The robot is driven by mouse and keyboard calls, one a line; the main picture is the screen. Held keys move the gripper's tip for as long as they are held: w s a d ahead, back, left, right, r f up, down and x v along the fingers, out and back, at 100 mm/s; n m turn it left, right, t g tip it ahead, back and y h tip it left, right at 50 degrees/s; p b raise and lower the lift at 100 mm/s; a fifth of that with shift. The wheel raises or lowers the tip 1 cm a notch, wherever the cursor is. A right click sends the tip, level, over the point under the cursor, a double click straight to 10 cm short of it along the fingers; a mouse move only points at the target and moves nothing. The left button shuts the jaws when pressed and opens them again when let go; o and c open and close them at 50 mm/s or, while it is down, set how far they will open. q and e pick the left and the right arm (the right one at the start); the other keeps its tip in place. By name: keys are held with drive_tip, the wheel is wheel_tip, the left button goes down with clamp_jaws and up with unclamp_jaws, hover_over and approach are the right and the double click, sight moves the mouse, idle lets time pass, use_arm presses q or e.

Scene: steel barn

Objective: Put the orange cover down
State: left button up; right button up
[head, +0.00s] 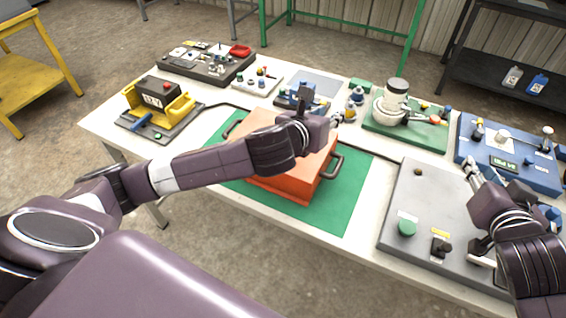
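The orange cover (285,188), a large box shape with dark handles at its left and right ends, is over the green mat (350,200) in the middle of the table. Its lower edge appears to be at the mat, but I cannot tell if it touches all round. My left arm crosses in front of it and hides part of its top. My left gripper (338,119) is above the cover's far right part, apart from the right handle (332,166). My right gripper (472,172) is over the grey panel at the right. The finger openings are too small to judge.
The grey panel (405,195) with a green button lies right of the mat. A yellow-handled device (158,103) stands at left. A white device on a green board (392,103) and a blue board (510,162) stand behind. Bare white table (185,165) shows left of the mat.

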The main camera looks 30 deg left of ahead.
drive_tip(key=v, duration=0.4)
drive_tip(key=shift+s+a, duration=0.1)
drive_tip(key=shift+s, duration=0.05)
drive_tip(key=shift+a, duration=0.1)
